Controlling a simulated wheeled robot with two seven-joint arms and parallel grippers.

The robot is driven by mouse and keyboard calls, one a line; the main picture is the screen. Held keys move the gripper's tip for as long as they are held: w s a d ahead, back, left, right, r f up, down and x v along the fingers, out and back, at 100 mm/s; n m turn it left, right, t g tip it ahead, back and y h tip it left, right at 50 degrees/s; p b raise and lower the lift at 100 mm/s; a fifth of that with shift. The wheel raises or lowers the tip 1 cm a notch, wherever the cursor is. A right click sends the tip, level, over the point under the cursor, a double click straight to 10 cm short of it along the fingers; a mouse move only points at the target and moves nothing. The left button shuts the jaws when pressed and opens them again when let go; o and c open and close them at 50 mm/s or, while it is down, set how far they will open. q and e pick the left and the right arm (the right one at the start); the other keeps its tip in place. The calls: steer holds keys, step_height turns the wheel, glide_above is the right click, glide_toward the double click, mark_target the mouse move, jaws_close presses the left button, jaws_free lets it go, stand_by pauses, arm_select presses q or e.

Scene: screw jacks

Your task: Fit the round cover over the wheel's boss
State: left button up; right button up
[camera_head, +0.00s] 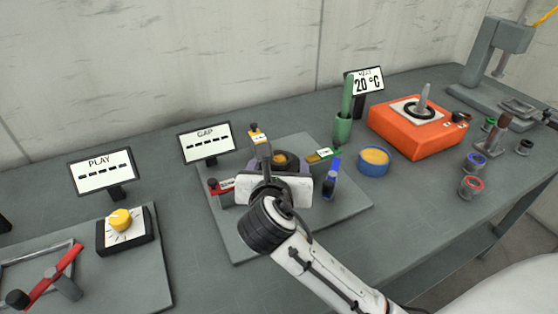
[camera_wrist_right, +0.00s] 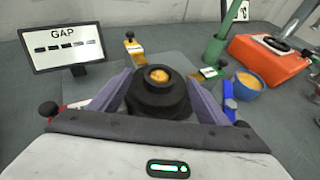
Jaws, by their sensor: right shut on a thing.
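A dark, stepped round piece (camera_wrist_right: 160,98), which looks like the round cover, sits between the two purple fingers of my right gripper (camera_wrist_right: 158,88). It has an orange-brass centre (camera_wrist_right: 158,76). In the head view my right gripper (camera_head: 281,163) reaches over the grey base plate (camera_head: 347,203), shut on this dark piece (camera_head: 287,158). The wheel and its boss cannot be told apart from the dark piece; what lies below it is hidden by the gripper body. I cannot tell whether the piece touches anything beneath. My left gripper is not in view.
Close around the gripper stand a yellow-topped part (camera_head: 257,136), a red-handled part (camera_head: 222,186), a green-tagged part (camera_head: 323,154) and a blue-topped part (camera_head: 331,180). A blue bowl (camera_head: 374,168), green holder (camera_head: 343,128) and orange box (camera_head: 405,132) stand to the right.

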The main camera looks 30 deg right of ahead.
stand_by(0.4)
steer(key=o, duration=1.4)
steer(key=shift+f, duration=0.1)
steer(key=shift+c, duration=0.2)
steer(key=v, duration=1)
steer(key=shift+p, duration=0.35)
steer(key=shift+s+a, duration=0.1)
steer(key=shift+s, duration=0.05)
